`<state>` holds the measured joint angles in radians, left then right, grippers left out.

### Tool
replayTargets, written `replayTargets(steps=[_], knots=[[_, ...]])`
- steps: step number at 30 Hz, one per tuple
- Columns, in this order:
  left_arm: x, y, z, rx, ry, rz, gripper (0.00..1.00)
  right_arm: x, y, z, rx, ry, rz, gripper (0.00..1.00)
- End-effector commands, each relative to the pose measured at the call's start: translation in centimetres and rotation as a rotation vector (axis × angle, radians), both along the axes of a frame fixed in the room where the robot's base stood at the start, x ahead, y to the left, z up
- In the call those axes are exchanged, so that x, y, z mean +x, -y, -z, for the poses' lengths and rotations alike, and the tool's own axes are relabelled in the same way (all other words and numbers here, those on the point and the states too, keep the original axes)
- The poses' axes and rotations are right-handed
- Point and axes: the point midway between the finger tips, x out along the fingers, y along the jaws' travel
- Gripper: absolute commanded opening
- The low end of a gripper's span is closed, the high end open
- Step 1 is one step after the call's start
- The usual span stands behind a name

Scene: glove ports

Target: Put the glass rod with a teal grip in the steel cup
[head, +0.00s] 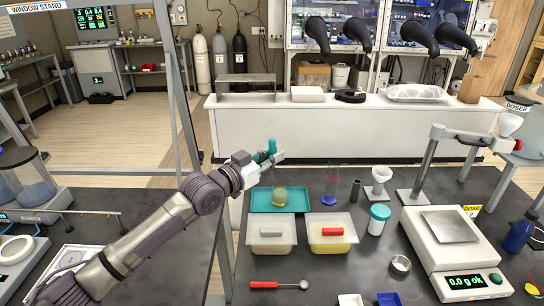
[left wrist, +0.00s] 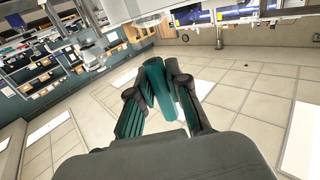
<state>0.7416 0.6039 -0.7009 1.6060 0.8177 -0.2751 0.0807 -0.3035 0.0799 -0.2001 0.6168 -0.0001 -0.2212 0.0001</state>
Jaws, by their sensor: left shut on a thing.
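My left gripper (head: 268,158) is raised above the back of the teal tray (head: 258,207) in the head view. It is shut on the teal grip of the glass rod (head: 271,147). In the left wrist view the teal grip (left wrist: 157,86) lies between the two dark fingers (left wrist: 160,105). The clear glass part is hard to make out. A small round steel cup (head: 400,264) stands on the dark bench, left of the scale, well to the right of and nearer than my gripper. My right gripper does not show.
Two lidded tubs (head: 271,233), a white jar with a teal lid (head: 378,220), a red-handled spoon (head: 279,284) and a scale (head: 456,255) are around.

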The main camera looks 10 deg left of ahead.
Motion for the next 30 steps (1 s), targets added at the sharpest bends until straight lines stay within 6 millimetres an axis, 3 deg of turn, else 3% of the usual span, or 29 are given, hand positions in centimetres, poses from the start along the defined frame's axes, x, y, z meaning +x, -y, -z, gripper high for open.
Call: replayTargets(steps=[13,20,23,30], knots=[[-2.8,-0.5,1.1,-0.003,-0.002,-0.048,0.00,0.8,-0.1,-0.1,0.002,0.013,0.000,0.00],[-5.9,-1.0,2.4,-0.005,-0.003,-0.103,0.00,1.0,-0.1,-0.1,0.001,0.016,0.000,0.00],[-8.2,-1.4,3.4,-0.006,-0.005,-0.143,0.00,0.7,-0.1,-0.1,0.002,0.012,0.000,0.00],[-15.6,-2.9,6.3,-0.009,-0.010,-0.280,0.00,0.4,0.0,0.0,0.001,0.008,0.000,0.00]])
